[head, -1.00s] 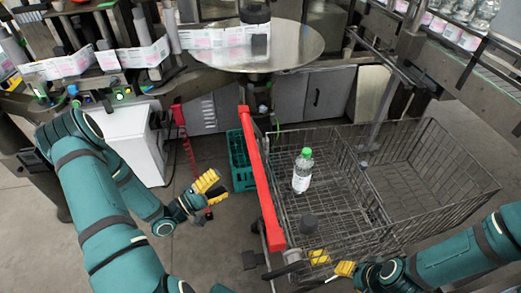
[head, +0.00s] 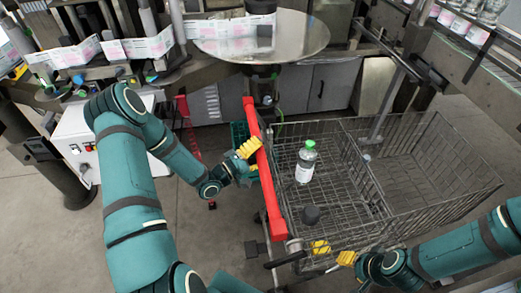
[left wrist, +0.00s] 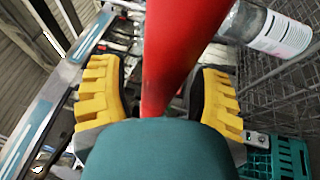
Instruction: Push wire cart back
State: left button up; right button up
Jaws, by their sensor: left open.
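The wire cart (head: 420,190) stands on the floor at the right in the head view. Its red handle bar (head: 262,170) runs along its left side. My left gripper (head: 250,150) is at the handle's upper part. In the left wrist view the open yellow fingers stand on either side of the red bar (left wrist: 172,55), with gaps showing beside it. My right gripper (head: 334,252) is at the cart's near side; its yellow fingertips are apart, one seen through or inside the mesh. A green-capped bottle (head: 305,165) stands in the cart basket.
A green crate (head: 239,135) is on the floor behind the handle. A round steel table (head: 290,40) and grey cabinets stand behind the cart. Bare floor (head: 215,235) lies left of the handle.

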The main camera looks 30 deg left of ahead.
pick_arm(q)
grip_shut()
jog(key=shift+w+d, duration=0.1)
jog(key=shift+d, duration=0.05)
